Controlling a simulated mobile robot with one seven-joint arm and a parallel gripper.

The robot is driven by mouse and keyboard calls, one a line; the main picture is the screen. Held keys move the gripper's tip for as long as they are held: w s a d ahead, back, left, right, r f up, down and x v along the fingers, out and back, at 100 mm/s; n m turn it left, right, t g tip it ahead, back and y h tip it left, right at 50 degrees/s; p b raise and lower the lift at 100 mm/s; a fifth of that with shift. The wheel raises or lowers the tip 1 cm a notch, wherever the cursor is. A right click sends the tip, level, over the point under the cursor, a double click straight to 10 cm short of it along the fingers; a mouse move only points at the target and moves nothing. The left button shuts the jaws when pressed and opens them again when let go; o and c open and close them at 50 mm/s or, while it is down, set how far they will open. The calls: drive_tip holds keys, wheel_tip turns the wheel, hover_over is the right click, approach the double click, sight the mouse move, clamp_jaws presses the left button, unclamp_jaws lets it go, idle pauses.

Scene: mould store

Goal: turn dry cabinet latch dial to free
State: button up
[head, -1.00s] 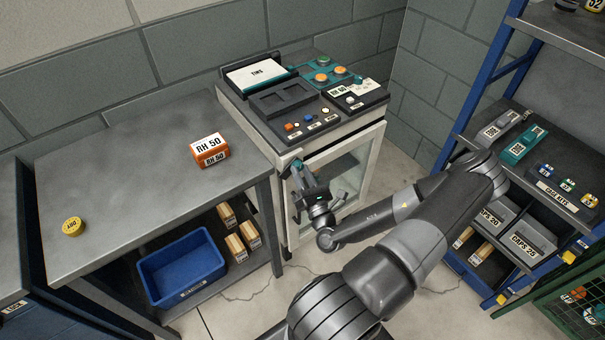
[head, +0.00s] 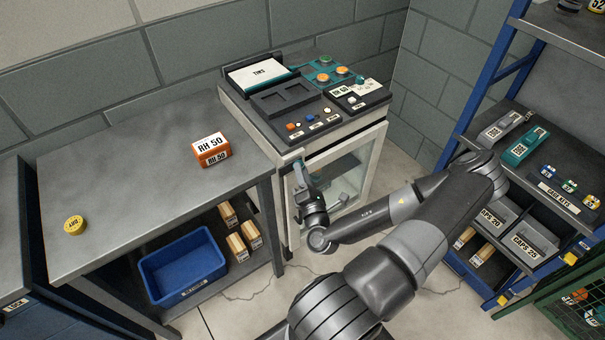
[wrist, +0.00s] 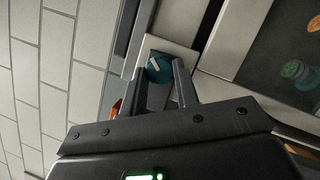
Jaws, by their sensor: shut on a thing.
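The dry cabinet (head: 373,158) stands against the back wall, with a pale frame and a glass door. Its latch dial (wrist: 157,67) is a round teal knob with a white mark, on a pale plate in the wrist view. My gripper (wrist: 161,77) is shut on the dial, one finger on each side of it. In the head view my gripper (head: 299,172) is at the left edge of the cabinet front and hides the dial. The door looks closed. I cannot read any label by the dial.
Left of the cabinet is a grey bench (head: 130,170) with an orange RH 50 box (head: 211,149) and a yellow tin (head: 74,225). A blue bin (head: 182,268) is below. A blue-framed shelf (head: 490,95) stands at the right.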

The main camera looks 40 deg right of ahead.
idle(0.3)
drive_tip(key=o, duration=1)
